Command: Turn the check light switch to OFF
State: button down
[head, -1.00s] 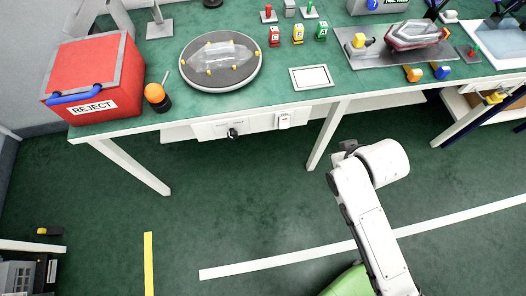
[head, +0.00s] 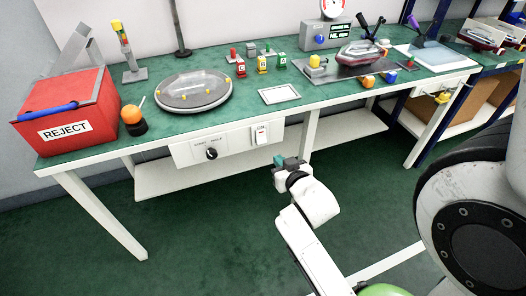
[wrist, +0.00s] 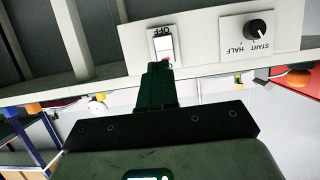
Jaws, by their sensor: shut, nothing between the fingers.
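The check light switch (head: 261,135) is a small white rocker on the white panel under the bench's front edge. In the wrist view the switch (wrist: 163,46) appears upside down, with OFF lettering at its upper end and a little red at its lower end. My gripper (head: 284,164) is shut and empty, just below and right of the switch in the head view. In the wrist view the shut dark fingertips (wrist: 158,68) overlap the switch's lower end. I cannot tell whether they touch it, and part of that end is hidden.
A black rotary knob (head: 211,153) with START and HALF lettering sits left of the switch on the panel. A red REJECT bin (head: 68,112), a turntable (head: 194,108) and a white-framed pad (head: 280,94) stand on the bench (head: 215,126). A lower shelf (head: 220,170) runs underneath.

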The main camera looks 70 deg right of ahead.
aim_at(261, 136)
jog(key=b+x, duration=0.1)
jog(key=x, duration=1)
jog(key=shift+d+f, duration=0.15)
jog(key=shift+f, duration=0.05)
jog(key=f+t+h+b, duration=0.1)
jog(key=b, duration=0.6)
jog(key=shift+d+f+h, duration=0.1)
jog(key=shift+f+h, duration=0.1)
jog(key=shift+h, duration=0.1)
jog(key=h+b, duration=0.1)
jog(key=b, duration=0.3)
jog(key=t+b, duration=0.1)
jog(key=b, duration=0.4)
jog(key=shift+w+d+f+h, duration=0.2)
jog(key=shift+w+f+h, duration=0.05)
jog(key=shift+f+h, duration=0.15)
jog(key=t+b, duration=0.1)
jog(key=b, duration=0.2)
jog(key=shift+r+h, duration=0.1)
jog(key=shift+h, duration=0.2)
jog(key=shift+r, duration=0.2)
